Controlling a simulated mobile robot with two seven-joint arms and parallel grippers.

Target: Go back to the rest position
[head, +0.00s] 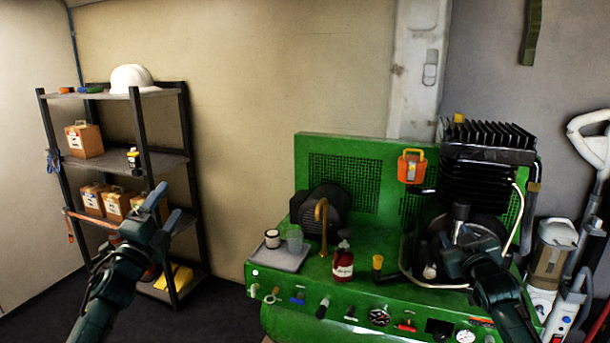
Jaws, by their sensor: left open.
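My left gripper (164,207) is in front of the shelf rack at the left. Its two grey-blue fingers are apart and nothing shows between them. My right gripper (458,236) is at the right, in front of the dark finned compressor (488,155). Its fingers are hard to make out against the dark machine, so I cannot tell whether it is open, shut or holding something. No duct brush can be made out clearly.
A green machine bench (340,148) carries a grey tray (283,258), a red bottle (343,262) and a brass hook (322,225). A shelf rack (141,130) holds orange boxes (84,140) and a white helmet (131,78). A vacuum cleaner (553,262) stands right. Dark floor (225,312) is free between rack and bench.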

